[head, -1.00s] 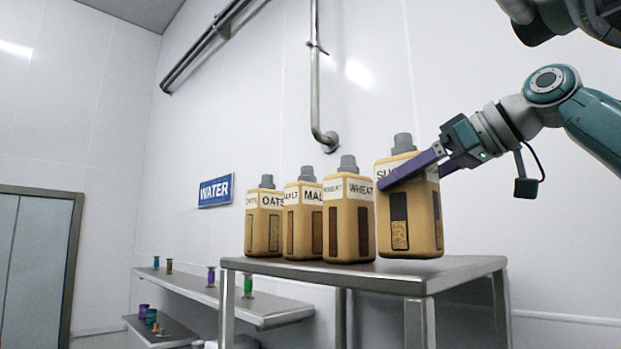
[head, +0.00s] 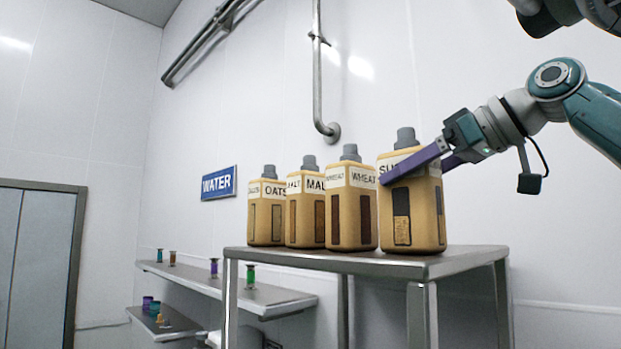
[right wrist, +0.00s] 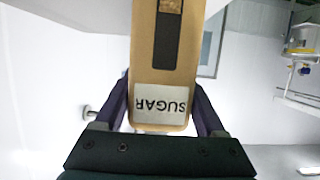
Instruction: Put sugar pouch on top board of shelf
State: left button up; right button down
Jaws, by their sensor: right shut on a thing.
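The sugar pouch (head: 418,222) is a tan container with a grey cap and a dark window, upright at the right end of a row on the top board (head: 458,259) of the grey metal shelf. Its base appears at the board's surface; I cannot tell if it bears fully on it. My right gripper (head: 416,165) is shut on its upper part, with purple fingers on either side. In the right wrist view the pouch (right wrist: 165,70) sits between both fingers, its SUGAR label upside down. My left gripper is not in view.
Wheat (head: 350,215), malt (head: 305,215) and oats (head: 266,215) pouches stand close to the left of the sugar pouch. A lower wall shelf (head: 285,299) with small coloured items is at left. The board's right end is clear. A blue WATER sign (head: 218,183) hangs on the wall.

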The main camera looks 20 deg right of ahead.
jog(key=shift+c, duration=1.3)
grip_release()
jog(key=shift+o, duration=1.3)
jog(key=shift+f, duration=0.15)
